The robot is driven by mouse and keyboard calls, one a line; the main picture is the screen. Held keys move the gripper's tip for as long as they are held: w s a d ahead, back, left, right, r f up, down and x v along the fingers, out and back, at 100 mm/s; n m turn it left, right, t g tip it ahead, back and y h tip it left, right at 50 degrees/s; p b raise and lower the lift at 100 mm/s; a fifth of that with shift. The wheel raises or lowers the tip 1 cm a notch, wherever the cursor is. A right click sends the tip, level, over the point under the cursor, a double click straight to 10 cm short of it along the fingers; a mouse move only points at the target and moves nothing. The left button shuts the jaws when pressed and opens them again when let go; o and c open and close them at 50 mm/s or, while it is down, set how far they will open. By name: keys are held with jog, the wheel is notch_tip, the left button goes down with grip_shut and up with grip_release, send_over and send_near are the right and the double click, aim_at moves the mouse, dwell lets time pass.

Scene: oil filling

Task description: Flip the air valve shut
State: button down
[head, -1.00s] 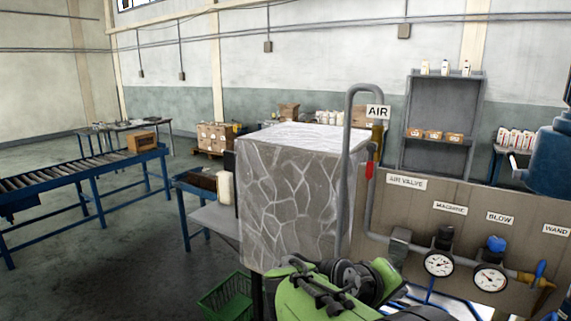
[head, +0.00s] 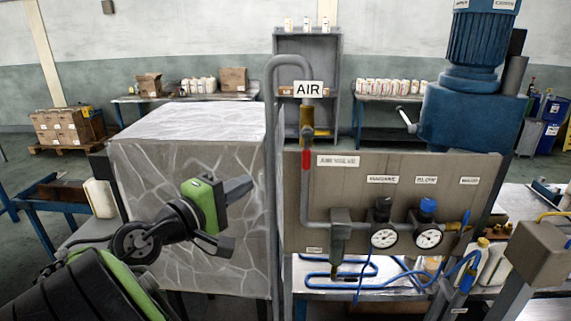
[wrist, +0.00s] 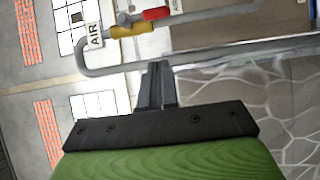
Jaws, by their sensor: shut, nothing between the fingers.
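The air valve is a brass-yellow body (head: 306,118) on a vertical grey pipe, just under a white AIR sign (head: 308,89). Its red lever (head: 306,159) hangs straight down along the pipe. The wrist view shows the yellow body (wrist: 132,30) and red lever (wrist: 157,13) at the top, beyond the fingertips. My gripper (head: 240,187) is shut and empty, left of the valve and somewhat lower, in front of the stone-patterned block. The wrist view shows its fingers together (wrist: 157,72), apart from the lever, with the grey pipe between them and the valve in the picture.
A tall bent grey pipe (head: 271,200) stands between my gripper and the valve in the head view. The stone-patterned block (head: 190,130) fills the left. A panel (head: 400,165) with gauges (head: 384,237) and labels is at the right. A blue machine (head: 470,120) stands farther right.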

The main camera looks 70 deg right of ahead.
send_near(307, 150)
jog(key=w+d+f, duration=0.3)
jog(key=d, duration=0.1)
jog(key=s+d, duration=0.2)
jog(key=s, duration=0.1)
jog(key=shift+s+d+r, duration=0.1)
jog(key=shift+s+d, duration=0.15)
jog(key=shift+s, duration=0.05)
jog(key=shift+d, duration=0.2)
